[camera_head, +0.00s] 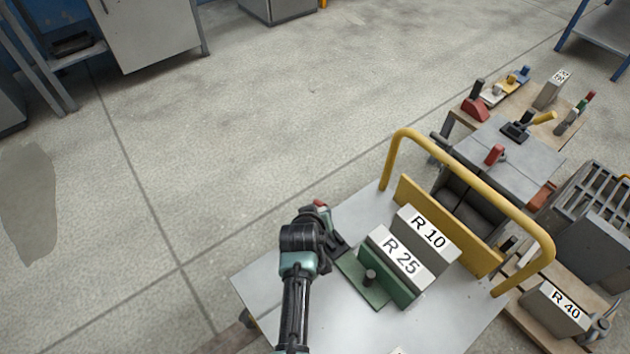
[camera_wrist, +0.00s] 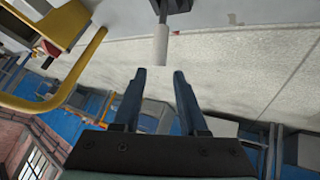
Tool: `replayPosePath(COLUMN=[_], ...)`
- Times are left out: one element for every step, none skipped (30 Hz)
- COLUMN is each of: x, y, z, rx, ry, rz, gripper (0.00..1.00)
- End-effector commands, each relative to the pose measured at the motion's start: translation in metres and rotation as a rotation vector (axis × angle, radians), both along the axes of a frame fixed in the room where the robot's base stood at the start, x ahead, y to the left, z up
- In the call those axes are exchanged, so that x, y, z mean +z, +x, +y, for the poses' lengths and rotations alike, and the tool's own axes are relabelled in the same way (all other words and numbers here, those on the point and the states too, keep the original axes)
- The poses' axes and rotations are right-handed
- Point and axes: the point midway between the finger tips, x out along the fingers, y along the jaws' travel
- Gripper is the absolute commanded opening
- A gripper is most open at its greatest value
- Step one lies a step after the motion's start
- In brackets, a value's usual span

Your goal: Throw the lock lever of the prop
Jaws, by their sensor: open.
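My gripper shows in the wrist view (camera_wrist: 159,72) with its two dark blue fingers apart and nothing held between them. A pale grey rod (camera_wrist: 161,45) with a dark block at its end lies beyond the fingertips, in line with the gap. I cannot tell whether this rod is the prop or its lock lever, or how far away it is. In the head view my arm reaches up over the grey cart top, left of the block marked R 25 (camera_head: 398,262).
The yellow rail (camera_head: 470,185) arches over the cart behind the block marked R 10 (camera_head: 428,233). A green plate (camera_head: 362,280) with a dark knob lies by my arm. The floor (camera_head: 250,110) to the left is clear.

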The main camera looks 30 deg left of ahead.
Motion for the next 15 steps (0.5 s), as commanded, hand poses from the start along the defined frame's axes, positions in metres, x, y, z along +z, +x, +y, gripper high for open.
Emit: replayPosePath(x=[0.012, 0.016, 0.02, 0.023, 0.027, 0.03, 0.032, 0.034, 0.037, 0.038, 0.039, 0.041, 0.041, 0.041, 0.042], y=[-0.007, -0.01, -0.014, -0.017, -0.02, -0.023, -0.025, -0.027, -0.029, -0.031, -0.031, -0.032, -0.033, -0.034, -0.034], z=[-0.003, -0.004, -0.005, -0.006, -0.007, -0.008, -0.009, -0.01, -0.011, -0.011, -0.012, -0.012, -0.012, -0.013, -0.013], rx=[-0.001, -0.001, -0.001, -0.001, -0.001, 0.0, 0.0, 0.0, 0.0, -0.001, -0.001, -0.001, -0.001, -0.001, -0.001], ry=[0.001, 0.002, 0.002, 0.001, 0.001, 0.0, 0.001, 0.001, 0.0, 0.0, 0.0, 0.0, 0.0, 0.0, 0.0], rz=[0.002, 0.001, 0.001, 0.002, 0.002, 0.002, 0.001, 0.001, 0.002, 0.002, 0.002, 0.001, 0.001, 0.001, 0.001], gripper=[0.42, 0.42, 0.42, 0.42, 0.42, 0.42, 0.42, 0.42, 0.42, 0.42, 0.42, 0.42, 0.42, 0.42, 0.42])
